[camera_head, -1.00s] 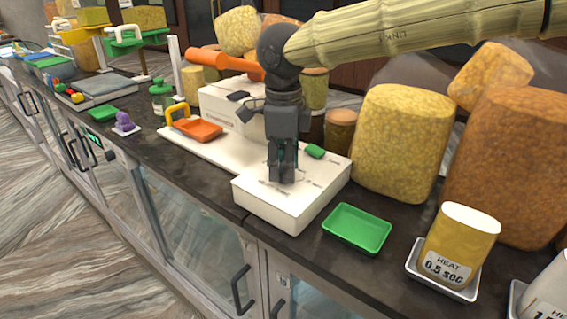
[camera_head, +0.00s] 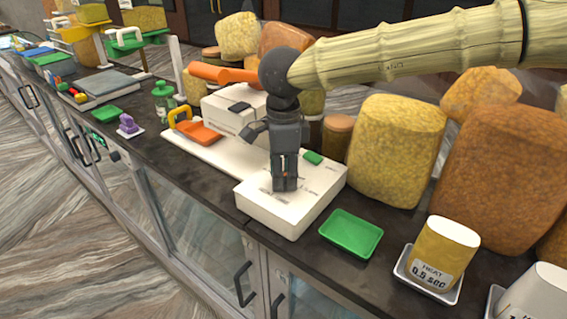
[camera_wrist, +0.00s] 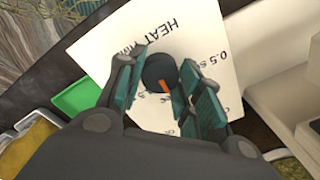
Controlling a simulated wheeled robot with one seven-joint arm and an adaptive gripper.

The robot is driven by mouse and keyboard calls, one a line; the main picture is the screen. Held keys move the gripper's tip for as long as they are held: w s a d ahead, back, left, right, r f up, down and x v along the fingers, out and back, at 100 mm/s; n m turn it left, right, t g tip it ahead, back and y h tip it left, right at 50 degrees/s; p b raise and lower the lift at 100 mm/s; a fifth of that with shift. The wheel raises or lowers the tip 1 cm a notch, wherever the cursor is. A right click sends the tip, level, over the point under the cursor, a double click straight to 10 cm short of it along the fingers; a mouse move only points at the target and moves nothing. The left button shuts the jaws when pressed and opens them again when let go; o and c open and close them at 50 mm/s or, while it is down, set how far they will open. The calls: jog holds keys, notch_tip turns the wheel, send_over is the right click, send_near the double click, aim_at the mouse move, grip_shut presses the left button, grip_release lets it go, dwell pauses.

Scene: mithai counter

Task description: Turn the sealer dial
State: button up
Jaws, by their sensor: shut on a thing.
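The sealer dial (camera_wrist: 158,72) is a round black knob with an orange pointer mark, seen in the wrist view on the white timer box (camera_wrist: 205,40). The mark points down and slightly right in that view. Lettering reading "HEAT" and "0.5 s" is printed around the knob; other labels are partly covered. My gripper (camera_wrist: 165,92) points down over the box with its teal finger pads on both sides of the knob, shut on it. In the head view my gripper (camera_head: 285,186) stands upright on the white box (camera_head: 270,213) and hides the knob.
A green tray (camera_head: 352,234) lies beside the box. A yellow block marked "HEAT 0.5 sec" (camera_head: 442,246) stands in a white dish. Large yellow (camera_head: 395,150) and orange-brown bags (camera_head: 505,165) crowd behind.

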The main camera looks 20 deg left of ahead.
jog(key=shift+f, duration=0.15)
jog(key=o, duration=1.1)
jog(key=shift+c, duration=0.2)
notch_tip(320, 180, up, 12)
jog(key=shift+s, duration=0.2)
